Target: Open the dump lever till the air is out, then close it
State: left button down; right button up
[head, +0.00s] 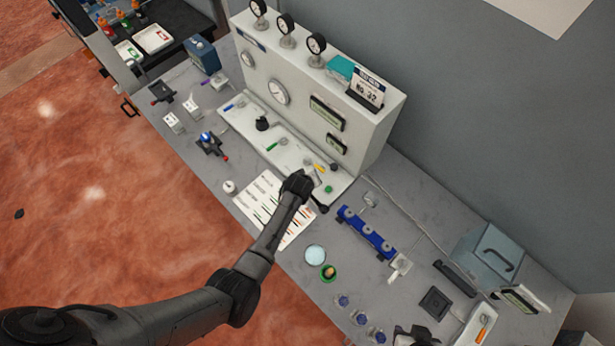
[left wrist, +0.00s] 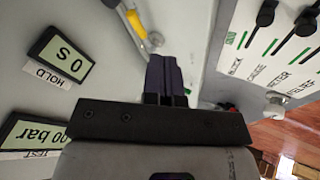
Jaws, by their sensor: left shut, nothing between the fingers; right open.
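A white test bench (head: 305,85) carries several small levers on its front ledge. A yellow-handled lever (head: 319,167) is by my left gripper; it also shows in the left wrist view (left wrist: 135,32). Green-handled (head: 277,146) and blue-handled (head: 235,106) levers sit further left. I cannot tell which one is the dump lever. My left gripper (left wrist: 166,75) is shut and empty, apart from the yellow lever. Its wrist partly covers the ledge's right end, where a small black arm with a rounded end shows. My right gripper (head: 416,335) is open at the bottom edge, partly cut off.
Dial gauges (head: 279,91) and displays (head: 327,112) are on the bench face. The hold display (left wrist: 63,57) reads 0 s. A printed sheet (head: 268,200) lies below my left arm. A blue manifold (head: 365,233), jars and a grey box (head: 490,255) occupy the table's right side.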

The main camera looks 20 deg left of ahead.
pick_arm(q)
jog(key=shift+d+v, duration=0.1)
jog(key=shift+v, duration=0.8)
jog(key=shift+d+v, duration=0.15)
jog(key=shift+v, duration=0.8)
jog(key=s+a+r+m, duration=0.1)
jog(key=s+r+m, duration=0.15)
jog(key=r, duration=0.35)
jog(key=s+a+r+m+h, duration=0.1)
jog(key=s+r+m, duration=0.1)
jog(key=r+m, duration=0.3)
jog(key=s+a+r+m, duration=0.1)
jog(key=s+r+m, duration=0.1)
jog(key=r, duration=0.5)
jog(key=s+a+r+m, duration=0.2)
jog(key=s, duration=1.1)
jog(key=s+f+g, duration=0.3)
jog(key=s+f, duration=0.4)
jog(key=s, duration=0.4)
jog(key=shift+s+a, duration=0.35)
jog(key=shift+s, duration=0.05)
